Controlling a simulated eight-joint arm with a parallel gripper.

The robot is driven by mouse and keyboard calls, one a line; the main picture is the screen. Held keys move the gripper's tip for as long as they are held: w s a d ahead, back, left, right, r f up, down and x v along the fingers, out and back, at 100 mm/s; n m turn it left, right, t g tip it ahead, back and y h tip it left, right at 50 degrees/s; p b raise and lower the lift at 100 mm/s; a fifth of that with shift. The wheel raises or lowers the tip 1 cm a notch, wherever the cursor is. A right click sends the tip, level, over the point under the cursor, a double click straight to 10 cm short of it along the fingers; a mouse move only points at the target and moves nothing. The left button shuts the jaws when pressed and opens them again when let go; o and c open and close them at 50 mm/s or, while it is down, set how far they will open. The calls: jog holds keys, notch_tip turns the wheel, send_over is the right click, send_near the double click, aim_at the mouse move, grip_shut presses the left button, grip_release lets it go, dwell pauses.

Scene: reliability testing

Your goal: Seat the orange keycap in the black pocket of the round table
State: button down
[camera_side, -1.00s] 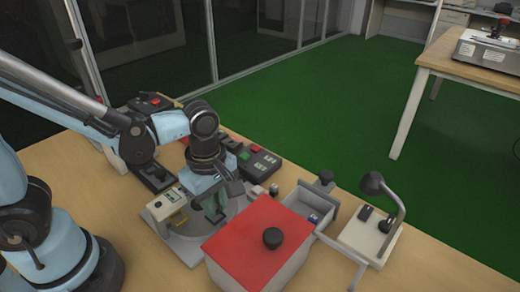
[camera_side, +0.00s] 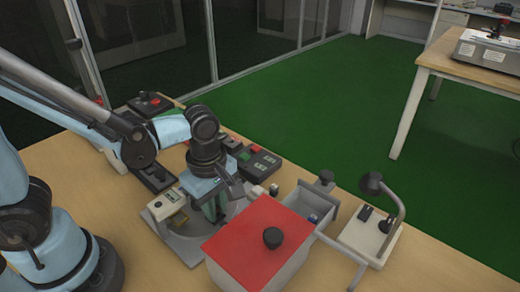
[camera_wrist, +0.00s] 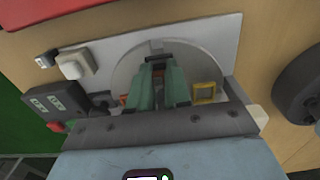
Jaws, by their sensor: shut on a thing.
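My gripper (camera_wrist: 155,68) has two green fingers close together over the round table (camera_wrist: 126,67), a pale grey disc on a flat plate. In the side view my gripper (camera_side: 212,210) points down over the round table (camera_side: 238,208), and the fingertips are partly hidden by my wrist.
A yellow square frame (camera_wrist: 204,92) stands beside the fingers. A grey box with a red lid and black knob (camera_side: 255,250) stands close in front. An open drawer-like bin (camera_side: 312,205), a lamp stand (camera_side: 372,238) and dark button boxes (camera_side: 258,163) surround the table.

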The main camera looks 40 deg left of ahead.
jog(key=shift+f, duration=0.25)
jog(key=c, duration=1)
grip_release()
jog(key=shift+r, duration=0.1)
jog(key=shift+r, duration=2.9)
jog(key=shift+w+a+r+m+t, duration=0.1)
jog(key=shift+a+r+m+t, duration=0.15)
jog(key=shift+m, duration=0.25)
jog(key=shift+w+a+r+m+t, duration=0.15)
jog(key=shift+a+m, duration=0.15)
jog(key=shift+m, duration=0.2)
jog(key=w+a+r+m+t, duration=0.1)
jog(key=a+r+m+t, duration=0.1)
jog(key=m, duration=0.6)
jog(key=w+a+r+m+t, duration=0.1)
jog(key=a+m+t, duration=0.3)
jog(key=m, duration=0.4)
jog(key=shift+a+r, duration=0.45)
jog(key=shift+a, duration=0.4)
